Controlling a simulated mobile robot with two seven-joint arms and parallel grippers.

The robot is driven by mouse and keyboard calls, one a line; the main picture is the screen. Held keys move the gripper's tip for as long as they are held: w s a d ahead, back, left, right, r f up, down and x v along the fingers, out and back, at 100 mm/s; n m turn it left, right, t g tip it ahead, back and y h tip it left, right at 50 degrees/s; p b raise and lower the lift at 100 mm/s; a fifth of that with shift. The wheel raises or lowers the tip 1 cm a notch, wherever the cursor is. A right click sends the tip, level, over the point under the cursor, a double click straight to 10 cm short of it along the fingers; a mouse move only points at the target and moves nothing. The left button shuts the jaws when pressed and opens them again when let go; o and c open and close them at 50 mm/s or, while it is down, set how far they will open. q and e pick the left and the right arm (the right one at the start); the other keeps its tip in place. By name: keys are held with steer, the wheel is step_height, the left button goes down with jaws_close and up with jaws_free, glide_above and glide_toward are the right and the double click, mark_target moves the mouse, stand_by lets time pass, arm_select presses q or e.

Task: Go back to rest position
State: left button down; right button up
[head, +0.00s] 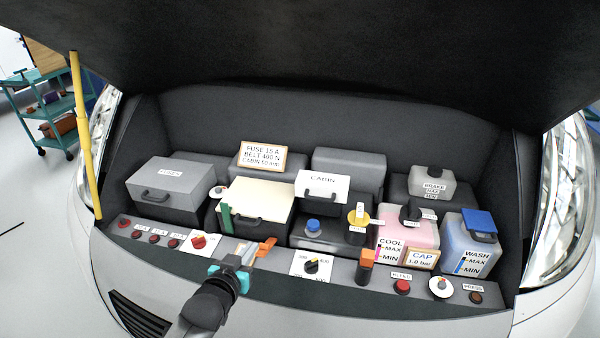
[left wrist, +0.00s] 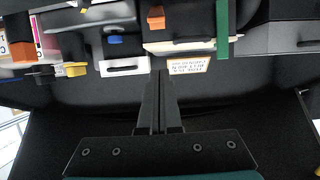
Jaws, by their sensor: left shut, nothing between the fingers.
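My left gripper (head: 246,252) reaches in from the bottom of the head view, over the front panel of the engine bay. Its dark fingers point up toward the bay, left of the orange lever (head: 265,246). In the left wrist view the fingers (left wrist: 159,82) are together with nothing between them. My right gripper is in neither view.
The raised hood (head: 320,45) hangs overhead, with a yellow prop (head: 84,140) at the left. Behind stand the fuse box (head: 170,182), pink coolant tank (head: 425,234) and washer tank (head: 470,252).

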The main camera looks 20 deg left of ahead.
arm_select(q)
steer(key=s+d+m+g, duration=0.1)
steer(key=s+d+g, duration=0.25)
steer(key=s, duration=0.45)
steer(key=s+d+m+g+h, duration=0.1)
steer(key=s+d+g, duration=0.25)
steer(key=s, duration=0.55)
steer(key=s+d+m+g, duration=0.15)
steer(key=s+g, duration=0.25)
steer(key=s, duration=0.4)
step_height(320, 180, down, 30)
steer(key=s+b, duration=0.2)
steer(key=b, duration=0.7)
steer(key=s+a+f+g+b, duration=0.1)
steer(key=s+f+b, duration=0.2)
steer(key=s+f, duration=0.4)
steer(key=s+a+f+g+b, duration=0.1)
steer(key=s+f+b, duration=0.3)
steer(key=s+f, duration=0.4)
step_height(320, 180, down, 6)
steer(key=shift+s+f, duration=0.2)
steer(key=shift+s, duration=0.05)
steer(key=shift+n, duration=0.25)
